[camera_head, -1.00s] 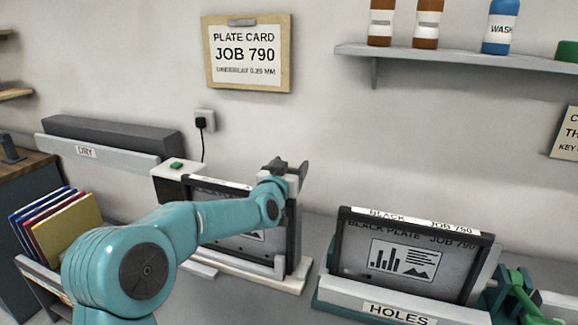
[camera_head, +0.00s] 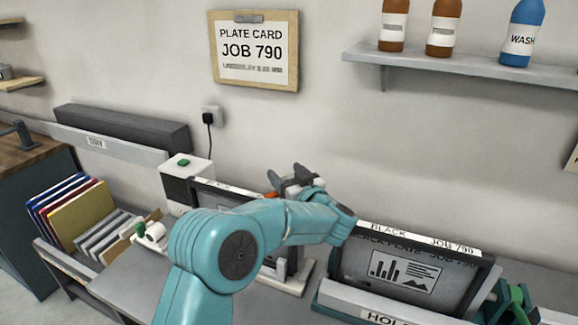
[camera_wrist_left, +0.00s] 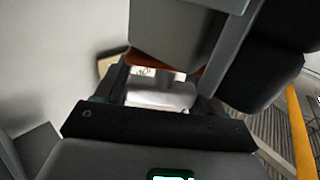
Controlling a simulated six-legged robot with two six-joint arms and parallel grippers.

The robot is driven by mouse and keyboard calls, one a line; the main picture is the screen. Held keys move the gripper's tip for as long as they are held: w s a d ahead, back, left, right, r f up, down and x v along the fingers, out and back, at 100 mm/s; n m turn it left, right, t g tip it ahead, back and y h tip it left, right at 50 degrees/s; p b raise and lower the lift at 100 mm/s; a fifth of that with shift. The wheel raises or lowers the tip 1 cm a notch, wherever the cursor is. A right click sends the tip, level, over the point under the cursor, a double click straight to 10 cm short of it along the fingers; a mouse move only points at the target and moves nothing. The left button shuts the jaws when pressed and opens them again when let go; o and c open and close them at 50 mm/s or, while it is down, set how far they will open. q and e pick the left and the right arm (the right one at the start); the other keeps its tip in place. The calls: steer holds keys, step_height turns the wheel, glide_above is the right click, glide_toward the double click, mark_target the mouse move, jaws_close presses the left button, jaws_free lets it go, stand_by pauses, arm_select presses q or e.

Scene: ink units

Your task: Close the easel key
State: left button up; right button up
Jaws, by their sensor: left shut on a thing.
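My left gripper (camera_head: 289,178) is at the upper right corner of the left easel's dark frame (camera_head: 215,184). An orange-red piece (camera_head: 271,194), which looks like the easel key, shows at the gripper's left side. My left gripper is shut on it. The left wrist view shows an orange-brown strip (camera_wrist_left: 203,82) close by the grey fingers; its full shape is hidden. My own arm covers most of the left easel, so I cannot tell how far the key is turned. My right gripper is not in view.
A framed plate marked BLACK JOB 790 (camera_head: 405,273) stands close right of my arm, in a holder labelled HOLES. A white box with a green button (camera_head: 183,163) is behind the left easel. Coloured folders (camera_head: 80,215) stand at the left.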

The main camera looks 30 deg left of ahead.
arm_select(q)
steer(key=n+g+y, duration=0.1)
steer(key=g, duration=0.1)
steer(key=n+g, duration=0.2)
steer(key=g, duration=0.1)
steer(key=shift+s+n+y+p, duration=0.2)
steer(key=shift+n+y+p, duration=0.1)
steer(key=shift+y+p, duration=0.1)
steer(key=shift+s+a+n+g, duration=0.1)
steer(key=shift+s+n+g, duration=0.1)
steer(key=shift+n+g, duration=1.3)
steer(key=shift+r+g, duration=0.1)
steer(key=shift+g, duration=0.8)
steer(key=o, duration=1.4)
steer(key=shift+s, duration=0.1)
